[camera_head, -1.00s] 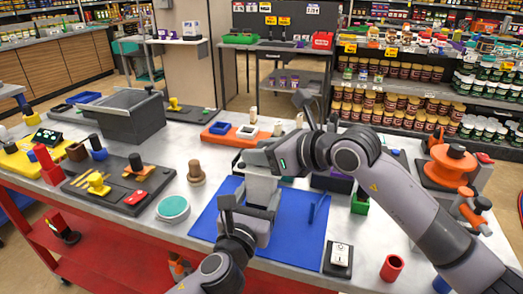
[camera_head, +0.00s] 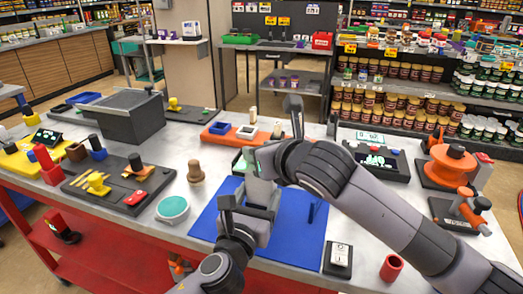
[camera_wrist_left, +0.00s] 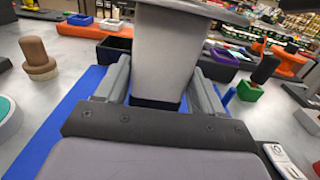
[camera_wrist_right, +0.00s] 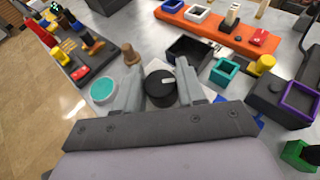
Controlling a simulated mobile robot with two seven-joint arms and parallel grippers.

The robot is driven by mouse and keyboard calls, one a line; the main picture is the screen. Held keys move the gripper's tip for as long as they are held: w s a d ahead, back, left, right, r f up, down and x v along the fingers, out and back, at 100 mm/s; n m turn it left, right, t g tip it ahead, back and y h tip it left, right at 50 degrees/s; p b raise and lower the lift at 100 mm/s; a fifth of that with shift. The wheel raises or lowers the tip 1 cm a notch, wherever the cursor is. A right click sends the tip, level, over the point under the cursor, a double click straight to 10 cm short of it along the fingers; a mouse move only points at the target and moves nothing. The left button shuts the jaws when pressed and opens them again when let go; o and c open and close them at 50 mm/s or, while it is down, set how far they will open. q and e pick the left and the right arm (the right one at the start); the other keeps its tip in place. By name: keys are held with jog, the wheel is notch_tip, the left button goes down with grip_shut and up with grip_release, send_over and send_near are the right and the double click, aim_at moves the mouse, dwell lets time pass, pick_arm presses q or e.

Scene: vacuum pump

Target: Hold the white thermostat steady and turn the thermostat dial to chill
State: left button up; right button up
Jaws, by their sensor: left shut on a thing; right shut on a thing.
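The white thermostat (camera_head: 262,194) stands as a pale upright block over the blue mat (camera_head: 220,208). My left gripper (camera_head: 252,210) is shut on its body from the near side; the left wrist view shows the thermostat (camera_wrist_left: 165,50) between both fingers. My right gripper (camera_wrist_right: 160,88) is shut on the round black dial (camera_wrist_right: 159,94), which has a small white mark on its top. In the head view my right arm hides the dial and most of the right gripper. I cannot read any chill marking.
A teal-topped round pad (camera_head: 172,208) and a brown knob (camera_head: 195,172) stand left of the mat. A black box with a white switch (camera_head: 338,258) and a red cup (camera_head: 391,267) are at the front right. An orange tray (camera_head: 232,134) lies behind.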

jog(key=shift+f, duration=0.1)
jog(key=o, duration=1)
jog(key=shift+s, duration=0.1)
jog(key=v, duration=1.2)
